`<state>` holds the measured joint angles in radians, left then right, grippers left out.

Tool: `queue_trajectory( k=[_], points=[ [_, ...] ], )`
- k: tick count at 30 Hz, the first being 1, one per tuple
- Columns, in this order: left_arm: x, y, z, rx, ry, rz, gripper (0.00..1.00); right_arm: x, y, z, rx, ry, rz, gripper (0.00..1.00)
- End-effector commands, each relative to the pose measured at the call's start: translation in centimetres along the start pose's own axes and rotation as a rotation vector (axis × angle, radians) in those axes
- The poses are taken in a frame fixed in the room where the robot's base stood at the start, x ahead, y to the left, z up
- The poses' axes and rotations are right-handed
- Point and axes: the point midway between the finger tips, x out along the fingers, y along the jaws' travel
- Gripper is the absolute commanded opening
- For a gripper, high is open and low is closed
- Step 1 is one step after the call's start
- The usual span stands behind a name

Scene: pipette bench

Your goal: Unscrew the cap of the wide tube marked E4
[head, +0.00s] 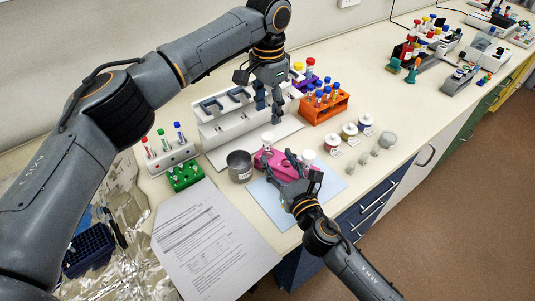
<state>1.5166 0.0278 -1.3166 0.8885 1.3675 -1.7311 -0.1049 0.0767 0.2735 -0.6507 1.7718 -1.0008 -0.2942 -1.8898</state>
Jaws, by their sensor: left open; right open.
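A pink rack (272,159) stands on the bench and partly on a pale blue mat (328,188). A white-capped wide tube (267,141) shows at its back left, and another white-capped item (308,157) is at its right. I cannot read any marking, so I cannot tell which is E4. My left gripper (269,114) points down, open and empty, above the back-left white cap. My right gripper (278,160) is open at the front of the rack, its fingers reaching toward it and hiding part of it. I cannot tell whether it touches the rack.
A grey metal cup (240,166) stands left of the rack. An orange rack (325,107) with blue-capped tubes is behind it. Small labelled jars (349,132) stand to the right. A white stand (225,118) is behind, a green rack (185,176) and printed sheet (215,240) to the left.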

Motion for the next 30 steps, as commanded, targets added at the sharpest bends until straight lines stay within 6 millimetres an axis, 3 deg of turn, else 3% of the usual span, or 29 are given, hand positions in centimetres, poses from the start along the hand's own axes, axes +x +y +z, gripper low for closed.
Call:
queue_trajectory(
  k=[6,12,24,30],
  points=[
    [0.0,0.0,0.0,0.0,0.0,0.0,0.5,4.2,0.0,0.1,0.002,-0.001,0.0,0.53],
    [0.0,0.0,0.0,0.0,0.0,0.0,0.5,6.5,0.0,0.0,0.0,0.0,-0.001,0.53],
    [0.0,0.0,0.0,0.0,0.0,0.0,0.5,7.2,0.0,0.0,0.001,0.001,0.0,0.53],
    [0.0,0.0,0.0,0.0,0.0,0.0,0.5,7.1,0.0,0.0,0.001,0.001,0.0,0.14]
  ],
)
